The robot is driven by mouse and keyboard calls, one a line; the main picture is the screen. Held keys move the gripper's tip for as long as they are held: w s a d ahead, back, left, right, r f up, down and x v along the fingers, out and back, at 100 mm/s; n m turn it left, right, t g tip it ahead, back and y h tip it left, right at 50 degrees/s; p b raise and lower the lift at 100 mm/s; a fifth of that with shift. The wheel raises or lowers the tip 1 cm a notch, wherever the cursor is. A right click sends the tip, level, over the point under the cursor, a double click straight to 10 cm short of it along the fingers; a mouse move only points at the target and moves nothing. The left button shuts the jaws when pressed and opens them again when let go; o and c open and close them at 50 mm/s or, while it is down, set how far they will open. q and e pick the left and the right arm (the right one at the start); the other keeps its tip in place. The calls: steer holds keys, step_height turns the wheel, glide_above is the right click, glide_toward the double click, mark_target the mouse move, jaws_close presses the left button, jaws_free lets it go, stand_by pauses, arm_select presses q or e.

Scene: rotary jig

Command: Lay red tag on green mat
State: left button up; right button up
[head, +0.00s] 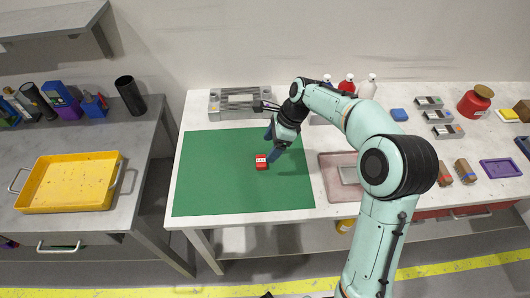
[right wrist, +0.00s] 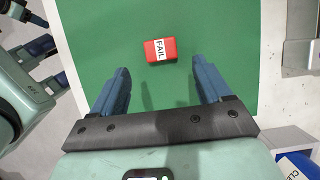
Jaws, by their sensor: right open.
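The red tag (head: 262,162) lies on the green mat (head: 215,185), right of the mat's middle. In the right wrist view the red tag (right wrist: 168,49) shows a white label reading FAIL. My right gripper (head: 272,146) is over the mat close to the tag. In the right wrist view its blue fingers (right wrist: 164,78) are wide apart with nothing between them, and the tag lies beyond their tips. Part of what looks like my left gripper (right wrist: 38,50) shows at the left of that view; its jaw state is unclear.
A grey fixture (head: 238,101) stands behind the mat. Bottles (head: 347,84) stand at the back, and a pinkish tray (head: 333,190) lies right of the mat. A yellow tray (head: 70,182) is on the left bench. The mat's left part is clear.

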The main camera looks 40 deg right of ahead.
steer(key=v, duration=0.5)
steer(key=shift+r, duration=0.15)
stand_by(0.3)
